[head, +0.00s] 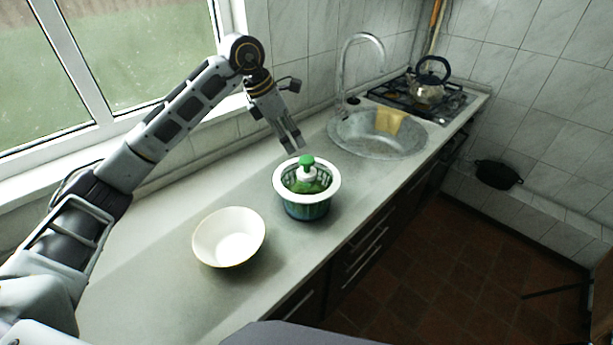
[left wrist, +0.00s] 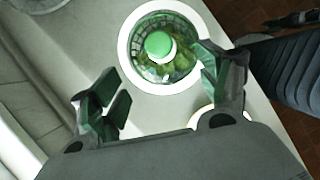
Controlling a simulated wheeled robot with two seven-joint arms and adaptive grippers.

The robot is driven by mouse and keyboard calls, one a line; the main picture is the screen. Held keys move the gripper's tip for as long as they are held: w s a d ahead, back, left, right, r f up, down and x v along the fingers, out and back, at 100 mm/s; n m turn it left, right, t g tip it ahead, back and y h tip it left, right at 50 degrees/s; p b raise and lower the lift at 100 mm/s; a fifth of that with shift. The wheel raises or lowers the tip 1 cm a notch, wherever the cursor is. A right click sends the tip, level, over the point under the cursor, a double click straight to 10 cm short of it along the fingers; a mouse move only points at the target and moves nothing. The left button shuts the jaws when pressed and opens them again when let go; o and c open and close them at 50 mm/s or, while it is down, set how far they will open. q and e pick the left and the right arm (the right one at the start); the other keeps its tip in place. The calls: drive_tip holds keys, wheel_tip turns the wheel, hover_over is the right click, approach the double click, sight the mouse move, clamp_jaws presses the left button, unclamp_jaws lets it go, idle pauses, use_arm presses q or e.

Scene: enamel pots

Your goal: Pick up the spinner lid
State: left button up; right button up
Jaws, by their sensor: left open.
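The spinner lid (head: 330,179) has a white rim and a green knob on a short white stem, and sits on the green salad spinner (head: 306,209) on the counter. Its middle looks see-through, with green leaves showing below. In the left wrist view the lid (left wrist: 127,42) is at the upper middle, knob facing the camera. My left gripper (head: 292,146) is open and empty, pointing down, above and just behind the lid, apart from it. In the left wrist view its fingers (left wrist: 164,84) are spread on either side below the knob. My right gripper is not in view.
A white bowl (head: 229,237) stands on the counter (head: 150,270) in front and left of the spinner. The sink (head: 370,146) with a tall faucet (head: 341,70) and yellow cloth (head: 391,120) is behind right. A kettle (head: 428,88) stands on the stove. The window wall borders the left.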

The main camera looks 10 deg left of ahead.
sight(302, 160)
use_arm(q)
drive_tip(key=x, duration=0.7)
drive_tip(key=shift+d+f+p, duration=0.1)
drive_tip(key=shift+f+p, duration=0.25)
drive_tip(key=shift+w+d+f, duration=0.15)
drive_tip(key=shift+f, duration=0.25)
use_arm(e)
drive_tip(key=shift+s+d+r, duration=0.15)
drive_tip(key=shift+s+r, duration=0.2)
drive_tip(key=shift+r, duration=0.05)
use_arm(q)
drive_tip(key=shift+f, duration=0.15)
drive_tip(key=shift+w+d+f, duration=0.1)
drive_tip(key=shift+d+f, duration=0.1)
drive_tip(key=shift+f, duration=0.3)
drive_tip(key=p+x, duration=0.1)
drive_tip(key=x, duration=0.1)
drive_tip(key=shift+d+f, duration=0.15)
drive_tip(key=shift+f, duration=0.1)
drive_tip(key=shift+w+d+f, duration=0.2)
drive_tip(key=shift+f, duration=0.4)
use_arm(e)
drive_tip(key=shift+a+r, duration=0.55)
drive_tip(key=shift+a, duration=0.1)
